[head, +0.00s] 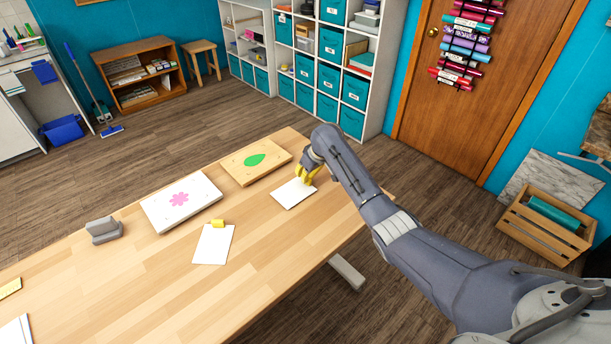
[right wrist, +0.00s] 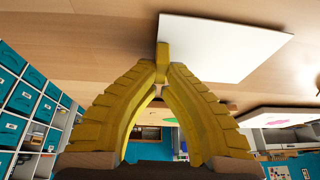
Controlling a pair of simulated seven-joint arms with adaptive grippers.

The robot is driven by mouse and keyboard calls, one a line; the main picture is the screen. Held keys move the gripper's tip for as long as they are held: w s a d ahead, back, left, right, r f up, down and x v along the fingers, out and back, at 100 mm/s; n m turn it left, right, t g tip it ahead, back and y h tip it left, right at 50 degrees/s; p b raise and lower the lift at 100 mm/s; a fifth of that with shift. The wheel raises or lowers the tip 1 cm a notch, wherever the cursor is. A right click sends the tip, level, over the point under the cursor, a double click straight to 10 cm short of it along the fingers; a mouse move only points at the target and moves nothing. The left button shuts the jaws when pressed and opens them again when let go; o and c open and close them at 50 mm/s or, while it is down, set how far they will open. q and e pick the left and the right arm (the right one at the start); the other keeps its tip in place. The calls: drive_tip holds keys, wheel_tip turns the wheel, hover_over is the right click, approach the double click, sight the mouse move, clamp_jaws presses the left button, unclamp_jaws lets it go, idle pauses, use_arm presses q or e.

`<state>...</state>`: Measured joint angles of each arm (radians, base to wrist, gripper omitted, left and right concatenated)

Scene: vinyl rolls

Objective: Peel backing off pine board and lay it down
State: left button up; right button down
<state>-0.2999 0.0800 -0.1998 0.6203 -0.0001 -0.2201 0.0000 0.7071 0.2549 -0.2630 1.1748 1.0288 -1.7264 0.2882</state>
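The pine board (head: 240,166) lies on the table with a green leaf shape (head: 255,160) on its top. A white backing sheet (head: 293,195) is to the right of the board, apart from it, at or very near the tabletop. My right gripper (head: 307,173) is at the sheet's far edge. In the right wrist view its yellow fingertips (right wrist: 162,72) meet on the yellow tab (right wrist: 163,48) of the white sheet (right wrist: 225,45). Whether the sheet touches the table all over is hard to tell. My left gripper is not in view.
A white board (head: 163,213) with a pink flower (head: 179,199) lies left of the pine board. A second white sheet (head: 213,248) with a yellow tab (head: 217,223) lies in front. A grey block (head: 104,230) stands farther left. The table's right edge is near the held sheet.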

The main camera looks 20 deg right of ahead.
drive_tip(key=shift+f, duration=0.15)
drive_tip(key=shift+c, duration=1)
unclamp_jaws()
drive_tip(key=v, duration=0.9)
idle(1.3)
idle(0.4)
